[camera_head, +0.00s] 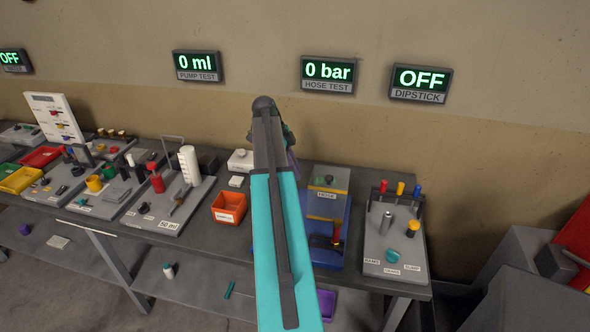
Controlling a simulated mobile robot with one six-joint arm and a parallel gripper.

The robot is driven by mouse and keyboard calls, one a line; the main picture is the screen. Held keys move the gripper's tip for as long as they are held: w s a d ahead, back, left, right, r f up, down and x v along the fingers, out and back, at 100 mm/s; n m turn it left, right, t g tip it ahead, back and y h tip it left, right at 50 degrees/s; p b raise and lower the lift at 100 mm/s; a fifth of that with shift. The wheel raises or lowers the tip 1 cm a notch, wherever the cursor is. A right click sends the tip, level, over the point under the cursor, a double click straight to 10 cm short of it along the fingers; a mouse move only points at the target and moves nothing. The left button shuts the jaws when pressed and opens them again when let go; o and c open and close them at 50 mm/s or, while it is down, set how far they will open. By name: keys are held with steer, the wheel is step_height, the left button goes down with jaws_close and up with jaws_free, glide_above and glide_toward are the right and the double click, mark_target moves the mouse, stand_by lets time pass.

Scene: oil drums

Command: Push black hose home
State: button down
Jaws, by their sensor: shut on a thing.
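A black piece (320,242) lies low in the tray beside a reddish-brown upright part (337,232); I cannot tell whether the black piece is the black hose. My arm crosses the tray's left side and hides part of it. My gripper's fingers do not show, and whatever they hold is hidden. The hose test display (328,74) on the wall reads 0 bar.
An orange bin (229,208) stands left of my arm. The dipstick board (393,240) with coloured handles stands at the right. The pump board (170,203) and several small trays fill the left bench. A purple bin (327,303) sits below. Bench space is narrow.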

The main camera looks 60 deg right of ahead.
steer(key=shift+f+b, duration=1.8)
steer(key=shift+f, duration=1.7)
stand_by(1.1)
steer(key=c, duration=1.6)
jaws_free()
steer(key=shift+o, duration=0.2)
steer(key=b+v, duration=0.3)
steer(key=v, duration=1.1)
steer(key=shift+b, duration=0.35)
